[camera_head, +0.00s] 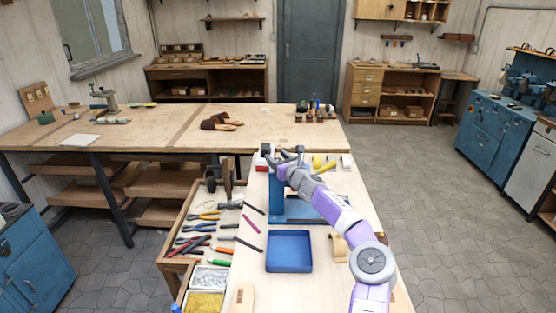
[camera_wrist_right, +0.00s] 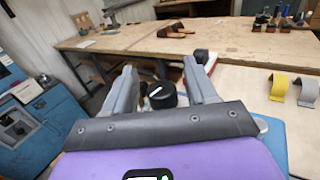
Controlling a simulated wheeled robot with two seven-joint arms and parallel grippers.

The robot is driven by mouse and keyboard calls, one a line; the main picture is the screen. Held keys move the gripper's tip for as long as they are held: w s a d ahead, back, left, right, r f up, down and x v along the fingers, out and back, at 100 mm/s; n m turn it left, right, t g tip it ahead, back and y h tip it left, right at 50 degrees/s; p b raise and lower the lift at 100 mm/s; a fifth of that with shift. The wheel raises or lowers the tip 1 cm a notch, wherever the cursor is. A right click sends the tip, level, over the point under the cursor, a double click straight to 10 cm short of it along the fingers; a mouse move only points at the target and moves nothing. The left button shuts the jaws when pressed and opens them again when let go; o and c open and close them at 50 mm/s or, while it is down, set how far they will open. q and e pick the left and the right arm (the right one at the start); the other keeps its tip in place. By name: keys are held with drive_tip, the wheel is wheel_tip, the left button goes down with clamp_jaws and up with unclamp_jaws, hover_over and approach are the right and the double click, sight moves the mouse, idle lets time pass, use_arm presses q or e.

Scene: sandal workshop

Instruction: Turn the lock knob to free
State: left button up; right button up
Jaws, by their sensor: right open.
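The lock knob (camera_wrist_right: 162,95) is round and black with a white pointer line, seen in the right wrist view. It shows between the two grey fingers of my right gripper (camera_wrist_right: 160,68), which are apart with a gap on each side of the knob. In the head view my right gripper (camera_head: 284,151) is over the upper end of a blue machine (camera_head: 284,207) on the light wooden bench. The knob is hidden there behind the gripper and arm. My left gripper does not show.
A blue tray (camera_head: 289,252) lies on the bench in front of the machine. A tool rack (camera_head: 180,266) with pliers and files runs along the bench's left side. Yellow (camera_wrist_right: 279,87) and grey (camera_wrist_right: 307,91) curved pieces stand right of the gripper. A large worktable (camera_head: 170,135) is behind.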

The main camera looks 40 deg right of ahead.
sight(278, 159)
wheel_tip(278, 159, up, 10)
drive_tip(key=p, duration=0.4)
drive_tip(key=shift+f+p, duration=0.25)
drive_tip(key=shift+p, duration=0.1)
